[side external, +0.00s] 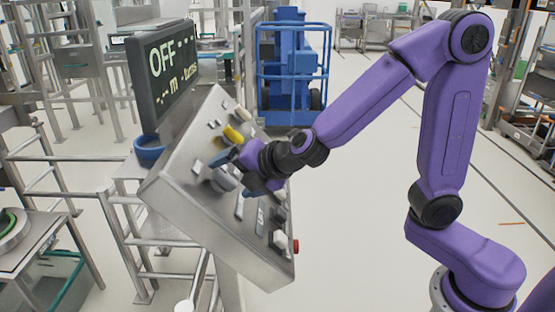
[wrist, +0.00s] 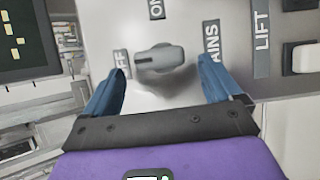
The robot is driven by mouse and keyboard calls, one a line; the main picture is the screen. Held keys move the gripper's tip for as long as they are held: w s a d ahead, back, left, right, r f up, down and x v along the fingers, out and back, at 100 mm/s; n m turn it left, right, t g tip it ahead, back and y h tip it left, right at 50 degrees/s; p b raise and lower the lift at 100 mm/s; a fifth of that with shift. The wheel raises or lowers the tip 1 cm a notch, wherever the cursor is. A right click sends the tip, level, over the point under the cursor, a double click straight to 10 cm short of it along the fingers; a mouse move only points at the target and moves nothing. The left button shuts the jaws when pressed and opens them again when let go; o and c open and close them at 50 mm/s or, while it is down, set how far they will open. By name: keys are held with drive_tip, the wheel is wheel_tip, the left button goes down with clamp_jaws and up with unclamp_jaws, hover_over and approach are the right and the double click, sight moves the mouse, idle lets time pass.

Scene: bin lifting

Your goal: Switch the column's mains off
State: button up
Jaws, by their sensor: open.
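The mains switch is a grey rotary knob (wrist: 160,58) on the sloping metal control panel (side external: 180,165). In the wrist view its handle lies crosswise, with its left end toward the partly covered OFF label (wrist: 121,62). The ON label (wrist: 156,9) is above it and the MAINS label (wrist: 211,40) is to its right. My gripper (wrist: 163,68) is open, its blue fingers on either side of the knob with a gap to each. In the side view my gripper (side external: 238,172) is close to the panel face and partly hides the controls. The display (side external: 165,70) reads OFF with dashes.
A yellow knob (side external: 233,133) sits higher on the panel, and a red button (side external: 296,246) is at its lower right edge. The LIFT label (wrist: 262,38) and a white rocker (wrist: 303,58) lie right of the knob. A blue machine (side external: 293,75) stands behind.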

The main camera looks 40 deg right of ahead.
drive_tip(key=v, duration=1.4)
drive_tip(key=shift+s+r, duration=0.15)
drive_tip(key=shift+r, duration=0.05)
drive_tip(key=s+d+f+m+g+h, duration=0.1)
drive_tip(key=s+d+f+m+g, duration=0.4)
drive_tip(key=s, duration=0.3)
drive_tip(key=s+d+f+m+g, duration=0.5)
drive_tip(key=s+f+m, duration=0.2)
drive_tip(key=s+f, duration=0.1)
drive_tip(key=shift+s+d+g+h, duration=0.3)
drive_tip(key=shift+s+g+h, duration=0.1)
drive_tip(key=shift+s, duration=0.4)
